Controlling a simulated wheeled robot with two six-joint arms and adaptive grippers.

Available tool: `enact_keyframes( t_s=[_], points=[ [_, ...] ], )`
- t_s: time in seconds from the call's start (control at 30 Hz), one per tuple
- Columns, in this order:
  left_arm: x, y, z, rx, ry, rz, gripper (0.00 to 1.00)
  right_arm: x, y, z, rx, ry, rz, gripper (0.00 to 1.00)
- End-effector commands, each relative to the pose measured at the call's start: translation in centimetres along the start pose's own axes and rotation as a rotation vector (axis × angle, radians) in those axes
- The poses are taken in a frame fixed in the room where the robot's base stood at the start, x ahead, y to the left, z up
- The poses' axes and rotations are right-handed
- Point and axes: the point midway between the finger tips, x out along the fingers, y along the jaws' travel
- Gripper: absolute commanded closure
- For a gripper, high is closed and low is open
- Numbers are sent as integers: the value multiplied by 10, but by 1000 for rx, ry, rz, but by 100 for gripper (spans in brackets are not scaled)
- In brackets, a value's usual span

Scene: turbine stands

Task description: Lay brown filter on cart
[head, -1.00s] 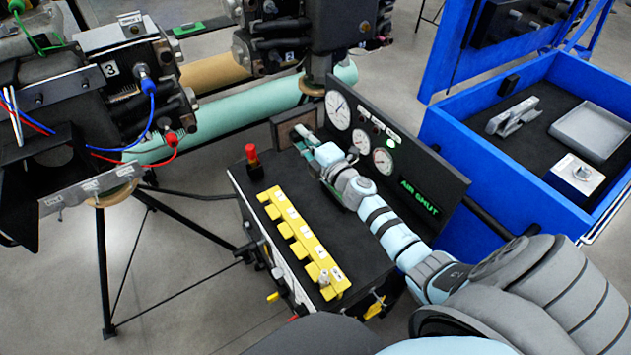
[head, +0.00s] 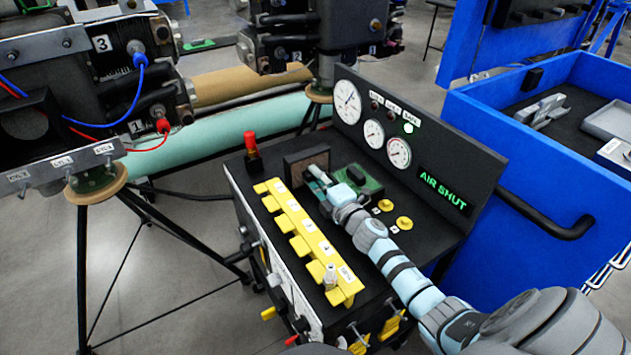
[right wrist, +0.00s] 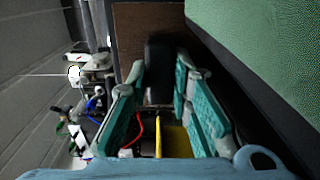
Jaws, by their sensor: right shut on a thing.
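The brown filter (head: 308,163), a brown square in a dark frame, is at the far left corner of the cart's black top (head: 290,245). My right gripper (head: 316,178) is at its near edge, and appears shut on a dark part of the filter. In the right wrist view, the fingers (right wrist: 160,95) stand either side of this dark piece, with the brown face (right wrist: 150,28) beyond. I cannot tell whether the filter touches the top. My left gripper is not in view.
A green block (head: 362,181) sits right of my gripper. A row of yellow levers (head: 305,240) and a red button (head: 252,150) line the left side. The gauge panel (head: 425,165) stands behind, reading AIR SHUT. A blue crate (head: 540,210) is at right.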

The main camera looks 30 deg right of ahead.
Motion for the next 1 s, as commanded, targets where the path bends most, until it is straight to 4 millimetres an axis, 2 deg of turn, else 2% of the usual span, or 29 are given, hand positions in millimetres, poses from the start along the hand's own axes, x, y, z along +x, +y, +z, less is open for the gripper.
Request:
enact_keyframes(
  t_s=[0.07,0.1,0.2,0.57,0.63,0.77,1.0],
  points=[
    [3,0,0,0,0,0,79,0,-3,0,0,0,0,100],
    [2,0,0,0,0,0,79,0,-3,0,0,0,0,76],
    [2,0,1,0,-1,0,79,0,-2,0,0,0,0,61],
    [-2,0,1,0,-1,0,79,0,2,0,0,1,0,61],
    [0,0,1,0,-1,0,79,-6,0,0,-1,1,0,61],
    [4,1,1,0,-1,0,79,-30,-2,0,-2,3,-2,61],
    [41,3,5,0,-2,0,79,-86,-8,0,-8,3,-2,61]
  ],
)
